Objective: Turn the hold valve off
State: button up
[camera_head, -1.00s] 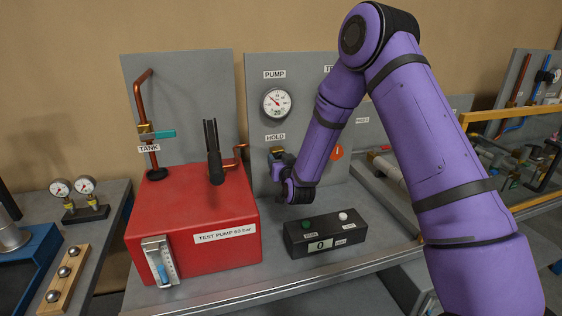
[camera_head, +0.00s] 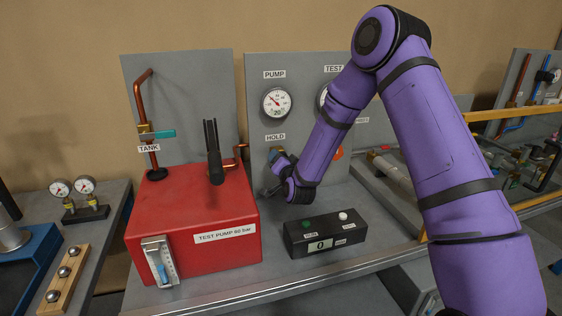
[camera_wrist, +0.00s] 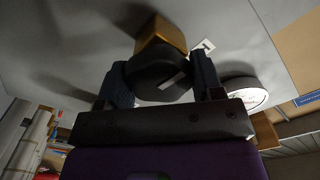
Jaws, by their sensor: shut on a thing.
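The hold valve shows in the wrist view as a black handle (camera_wrist: 162,74) in front of a brass body (camera_wrist: 162,36) on the grey panel. My gripper (camera_wrist: 163,82) has one finger on each side of the black handle and is shut on it. In the head view the HOLD label (camera_head: 275,138) sits above the valve, and my gripper (camera_head: 272,180) is at the panel below it. My wrist hides most of the valve there, so the handle's exact angle is hard to tell.
The red test pump (camera_head: 195,220) with its upright black lever (camera_head: 213,155) stands to the left. A black counter box (camera_head: 325,234) sits on the bench in front of my wrist. The PUMP gauge (camera_head: 276,102) is above the HOLD label. A second gauge is partly behind my arm.

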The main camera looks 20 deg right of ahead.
jog(key=m, duration=0.4)
jog(key=shift+f+m, duration=0.1)
jog(key=shift+m, duration=0.3)
jog(key=m, duration=0.3)
jog(key=shift+d+m, duration=0.1)
jog(key=shift+m, duration=0.2)
jog(key=m, duration=0.4)
jog(key=shift+m, duration=2.2)
jog(key=o, duration=0.9)
jog(key=s, duration=1.1)
